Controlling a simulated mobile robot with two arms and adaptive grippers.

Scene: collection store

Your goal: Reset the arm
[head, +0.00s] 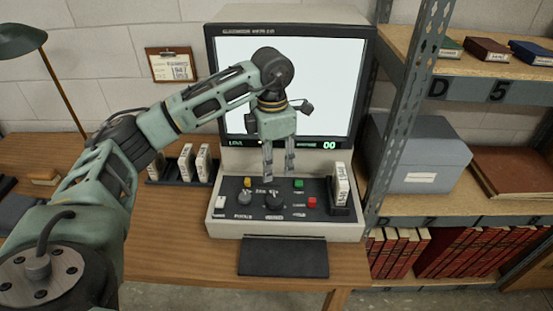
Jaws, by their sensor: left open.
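My left arm comes in from the left and reaches across the desk. My left gripper (279,173) points down over the control panel (232,222) of a screen reader machine (228,160). Its two fingers are apart with nothing between them. The fingertips are close above the panel's knobs; I cannot tell whether they touch anything. The panel has two dark knobs, with yellow, green, red and white buttons around them. My right gripper is not in view.
A white labelled box (342,185) stands in a dark slot at the panel's right. Several similar boxes stand in a black rack (160,168) to the left. A metal shelf post (407,110) rises close on the right. A grey box (420,155) and red books (460,250) fill the shelves.

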